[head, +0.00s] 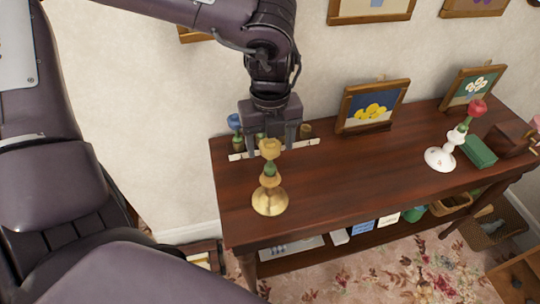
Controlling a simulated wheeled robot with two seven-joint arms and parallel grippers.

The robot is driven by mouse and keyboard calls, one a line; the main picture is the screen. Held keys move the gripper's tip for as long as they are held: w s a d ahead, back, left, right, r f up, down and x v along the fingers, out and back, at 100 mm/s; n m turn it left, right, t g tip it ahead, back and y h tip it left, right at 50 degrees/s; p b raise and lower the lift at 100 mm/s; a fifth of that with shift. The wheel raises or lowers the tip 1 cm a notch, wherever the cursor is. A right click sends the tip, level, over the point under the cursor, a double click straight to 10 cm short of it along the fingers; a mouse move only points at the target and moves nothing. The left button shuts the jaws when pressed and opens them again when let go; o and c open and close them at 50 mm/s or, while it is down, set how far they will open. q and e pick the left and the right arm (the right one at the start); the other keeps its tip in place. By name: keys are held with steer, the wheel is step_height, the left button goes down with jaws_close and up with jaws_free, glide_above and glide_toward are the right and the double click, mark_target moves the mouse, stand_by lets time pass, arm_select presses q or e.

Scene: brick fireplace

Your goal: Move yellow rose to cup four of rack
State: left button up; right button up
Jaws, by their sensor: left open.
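The yellow rose (270,148) stands upright in a gold vase (269,201) near the left end of the wooden table, its green stem showing below the bloom. Behind it, the rack (308,143) shows as a pale strip with small cups along the table's back edge. A blue rose (235,121) stands in the rack's left cup. The cup at the right end (305,130) looks empty. My left gripper (268,139) points down, open, with its fingers either side of the rose's bloom in the picture. I cannot tell its depth from the rose. It hides the rack's middle.
A white vase (440,158) with a red rose (477,107) stands toward the right, beside a green box (478,151) and a brown box (508,139). Framed flower pictures (372,106) lean at the back. The table's middle (360,165) is clear.

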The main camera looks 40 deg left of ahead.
arm_select(q)
steer(key=c, duration=0.8)
steer(key=shift+r, duration=0.45)
steer(key=shift+r+p, duration=0.8)
steer(key=shift+r, duration=0.3)
steer(key=shift+r+p, duration=0.35)
steer(key=shift+r, duration=0.4)
